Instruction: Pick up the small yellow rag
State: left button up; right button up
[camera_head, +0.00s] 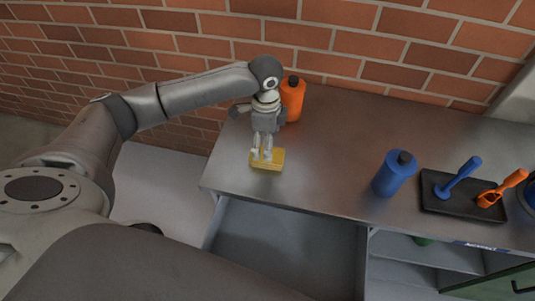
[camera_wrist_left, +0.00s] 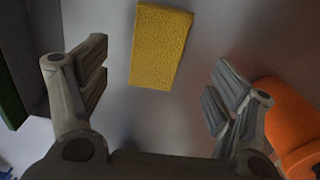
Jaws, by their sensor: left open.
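The small yellow rag (camera_head: 272,161) lies flat near the left front part of the grey metal counter. It also shows as a textured yellow rectangle at the top middle of the left wrist view (camera_wrist_left: 160,46). My left gripper (camera_head: 262,154) points down over the rag in the head view and hides part of it. In the left wrist view its two fingers (camera_wrist_left: 155,88) are spread wide, with nothing between them, and the rag shows beyond and between them. My right gripper is not in either view.
An orange bottle (camera_head: 292,103) stands just behind my left gripper, close to its right finger in the left wrist view (camera_wrist_left: 293,125). A blue bottle (camera_head: 392,176) and a black tray (camera_head: 463,209) with blue and orange tools are to the right. An open drawer (camera_head: 285,245) is below the counter.

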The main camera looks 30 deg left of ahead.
aim_at(278, 154)
pick_arm(q)
notch_tip(278, 154, down, 4)
jog(key=shift+s+d+f+p, duration=0.1)
jog(key=shift+d+p, duration=0.05)
jog(key=shift+p, duration=0.3)
jog(key=shift+f, duration=0.6)
jog(key=c, duration=1)
